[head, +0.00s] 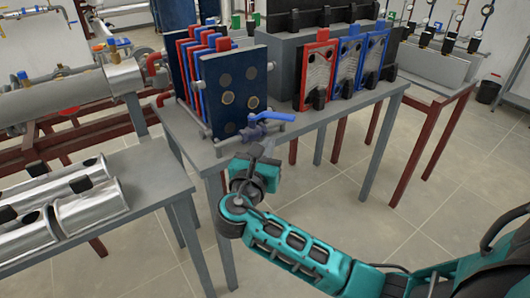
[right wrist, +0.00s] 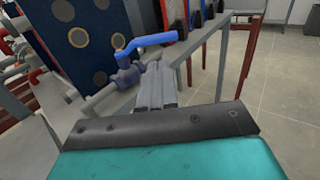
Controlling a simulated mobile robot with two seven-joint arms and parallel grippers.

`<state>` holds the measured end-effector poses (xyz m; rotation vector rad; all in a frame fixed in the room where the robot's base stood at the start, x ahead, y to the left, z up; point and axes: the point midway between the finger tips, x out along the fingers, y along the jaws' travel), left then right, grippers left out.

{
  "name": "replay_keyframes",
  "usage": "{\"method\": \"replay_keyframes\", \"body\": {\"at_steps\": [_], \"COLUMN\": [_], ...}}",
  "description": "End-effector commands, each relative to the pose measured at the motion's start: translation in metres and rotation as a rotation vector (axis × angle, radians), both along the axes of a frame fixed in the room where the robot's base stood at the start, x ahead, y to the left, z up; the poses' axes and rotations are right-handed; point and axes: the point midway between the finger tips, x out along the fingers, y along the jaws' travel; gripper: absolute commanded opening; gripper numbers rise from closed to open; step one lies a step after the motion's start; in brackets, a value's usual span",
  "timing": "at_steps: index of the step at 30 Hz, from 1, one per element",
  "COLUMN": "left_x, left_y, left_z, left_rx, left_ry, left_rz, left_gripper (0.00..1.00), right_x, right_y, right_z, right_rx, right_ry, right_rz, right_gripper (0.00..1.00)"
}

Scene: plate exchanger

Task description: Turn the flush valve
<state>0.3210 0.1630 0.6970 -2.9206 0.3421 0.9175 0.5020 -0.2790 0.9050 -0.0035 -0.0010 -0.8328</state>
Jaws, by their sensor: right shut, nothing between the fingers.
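The flush valve has a blue lever handle (head: 272,116) and a dark blue-purple body (head: 252,131). It sits at the front lower edge of the plate exchanger (head: 228,92), near the corner of the grey table. In the right wrist view, the lever (right wrist: 150,40) points right from the valve body (right wrist: 127,73). My right gripper (head: 262,151) is just in front of and below the valve. In the right wrist view its grey fingers (right wrist: 156,84) are together and empty, with the tips close to the valve. I cannot tell if they touch it. My left gripper is not in view.
Red and blue framed plates (head: 318,66) stand on the same grey table (head: 310,118), right of the valve. A lower bench at left holds metal cylinders (head: 92,208). A pipe (right wrist: 100,99) runs by the valve. Floor in front of the table is open.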

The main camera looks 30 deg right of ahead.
Motion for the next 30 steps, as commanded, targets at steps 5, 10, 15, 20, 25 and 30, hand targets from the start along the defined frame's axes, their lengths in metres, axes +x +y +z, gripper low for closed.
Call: {"method": "replay_keyframes", "body": {"at_steps": [5,10,15,20,25,30], "left_x": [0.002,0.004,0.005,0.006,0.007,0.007], "left_y": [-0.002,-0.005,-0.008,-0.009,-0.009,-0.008], "left_z": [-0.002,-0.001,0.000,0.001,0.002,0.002], "left_rx": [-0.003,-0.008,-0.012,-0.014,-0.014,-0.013], "left_ry": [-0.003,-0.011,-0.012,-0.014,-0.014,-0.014], "left_rz": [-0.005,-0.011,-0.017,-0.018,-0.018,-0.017], "left_gripper": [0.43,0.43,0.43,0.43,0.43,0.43], "right_x": [0.027,0.049,0.062,0.066,0.066,0.066], "right_y": [-0.031,-0.054,-0.068,-0.073,-0.073,-0.073], "right_z": [-0.001,-0.001,-0.001,-0.001,0.000,0.000], "right_rx": [-0.001,0.001,0.003,0.003,0.003,0.003], "right_ry": [-0.001,-0.002,-0.002,0.000,-0.001,-0.001], "right_rz": [-0.002,0.000,0.001,0.002,0.002,0.003], "right_gripper": [0.00,0.00,0.00,0.00,0.00,0.00]}}
